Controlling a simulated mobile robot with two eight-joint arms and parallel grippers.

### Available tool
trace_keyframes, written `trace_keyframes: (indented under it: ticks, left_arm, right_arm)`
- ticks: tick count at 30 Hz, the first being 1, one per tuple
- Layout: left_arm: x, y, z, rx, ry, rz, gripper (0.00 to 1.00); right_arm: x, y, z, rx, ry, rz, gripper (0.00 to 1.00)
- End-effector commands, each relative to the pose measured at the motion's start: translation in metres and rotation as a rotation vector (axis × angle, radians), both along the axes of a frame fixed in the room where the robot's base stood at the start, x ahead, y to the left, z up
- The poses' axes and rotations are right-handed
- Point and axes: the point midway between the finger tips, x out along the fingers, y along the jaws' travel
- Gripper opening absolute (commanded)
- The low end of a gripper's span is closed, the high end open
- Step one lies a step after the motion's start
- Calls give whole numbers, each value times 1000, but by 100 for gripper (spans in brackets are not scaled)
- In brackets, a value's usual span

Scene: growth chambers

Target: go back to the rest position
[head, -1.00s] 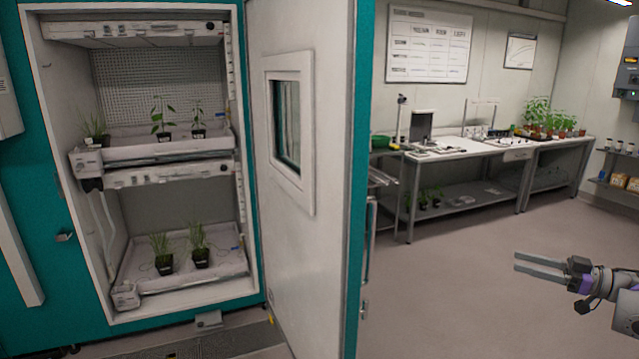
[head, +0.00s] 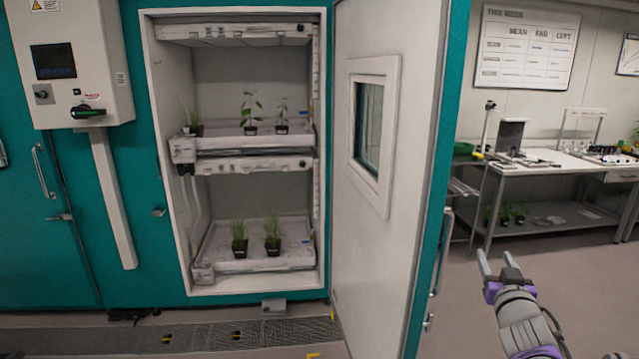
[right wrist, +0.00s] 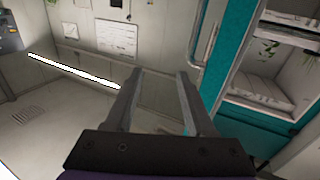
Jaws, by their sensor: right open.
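My right gripper (head: 484,264) is raised in free space at the lower right of the head view, to the right of the open chamber door (head: 385,200). Its two fingers stand apart with nothing between them, as the right wrist view also shows (right wrist: 160,80). The fingers appear clear of the door and the bench. My left gripper does not show in either view.
The open growth chamber (head: 232,290) has two shelves holding several potted plants. A control box (head: 68,65) hangs left of it. A workbench (head: 560,165) stands at the back right. The floor (head: 445,330) around the right gripper looks clear.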

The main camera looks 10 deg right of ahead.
Motion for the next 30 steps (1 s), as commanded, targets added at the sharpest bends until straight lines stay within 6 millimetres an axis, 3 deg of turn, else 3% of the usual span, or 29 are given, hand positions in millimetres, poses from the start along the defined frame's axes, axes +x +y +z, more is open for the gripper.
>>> trace_keyframes:
  ticks: [1,3,9,15,21,30]
  left_arm:
    - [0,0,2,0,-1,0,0]
    - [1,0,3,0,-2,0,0]
    - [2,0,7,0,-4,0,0]
    - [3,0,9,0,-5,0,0]
    - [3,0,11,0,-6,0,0]
    - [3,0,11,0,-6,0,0]
  right_arm:
    - [-17,30,-24,40,83,-11,55]
    - [-42,60,-61,86,211,-24,55]
    - [-123,144,-160,182,568,40,55]
    - [-211,216,-239,229,882,189,55]
    - [-265,253,-278,241,1055,304,55]
    - [-276,259,-284,243,1089,324,55]
